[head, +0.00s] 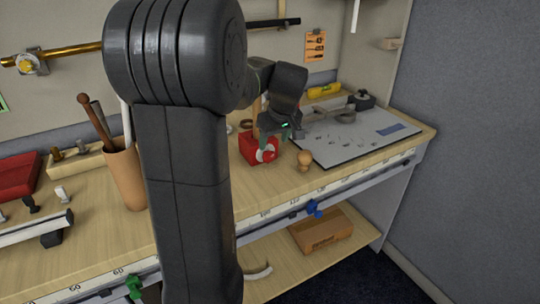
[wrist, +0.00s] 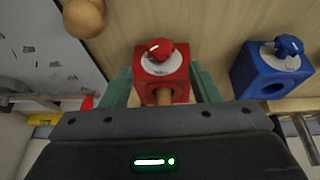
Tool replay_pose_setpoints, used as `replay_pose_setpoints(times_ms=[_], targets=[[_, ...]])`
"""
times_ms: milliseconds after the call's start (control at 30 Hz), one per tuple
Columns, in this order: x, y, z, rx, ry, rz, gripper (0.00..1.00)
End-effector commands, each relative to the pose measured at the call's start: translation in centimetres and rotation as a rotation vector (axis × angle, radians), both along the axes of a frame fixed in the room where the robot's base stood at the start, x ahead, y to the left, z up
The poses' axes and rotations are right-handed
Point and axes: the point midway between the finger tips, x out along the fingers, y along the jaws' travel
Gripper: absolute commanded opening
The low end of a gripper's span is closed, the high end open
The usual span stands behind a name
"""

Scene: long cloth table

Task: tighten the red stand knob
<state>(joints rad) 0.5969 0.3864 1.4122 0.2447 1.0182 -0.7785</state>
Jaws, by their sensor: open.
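The red stand (head: 250,147) is a red block on the wooden bench top. Its red knob (wrist: 159,50) sits on a white disc with a white mark on it. The knob also shows in the head view (head: 266,155), small and partly unclear. A wooden rod (wrist: 164,97) shows at the stand's hole. My gripper (wrist: 161,76) is open, with one green finger on each side of the red stand. It also shows in the head view (head: 277,128), just above and behind the stand. I cannot tell whether the fingers touch the block.
A blue stand with a blue knob (wrist: 289,45) stands right of the red one in the wrist view. A wooden knob-shaped piece (head: 305,160) stands near the bench's front edge. A grey board (head: 350,143) lies to the right. A brown cup (head: 125,175) with tools stands left.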

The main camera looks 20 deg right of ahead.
Motion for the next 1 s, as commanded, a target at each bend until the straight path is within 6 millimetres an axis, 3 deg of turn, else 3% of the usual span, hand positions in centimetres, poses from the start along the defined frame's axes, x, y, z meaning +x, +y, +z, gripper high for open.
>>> replay_pose_setpoints(times_ms=[200, 400, 800, 867, 1000], targets=[[1.8, 0.0, -4.4, 0.003, 0.003, 0.001, 0.56], [2.8, -0.1, -6.7, 0.002, 0.001, 0.001, 0.56], [3.1, -0.1, -7.4, 0.001, 0.000, 0.000, 0.56], [3.1, -0.1, -7.4, 0.001, 0.000, 0.000, 0.48], [3.1, -0.1, -7.4, 0.001, 0.000, 0.000, 0.20]])
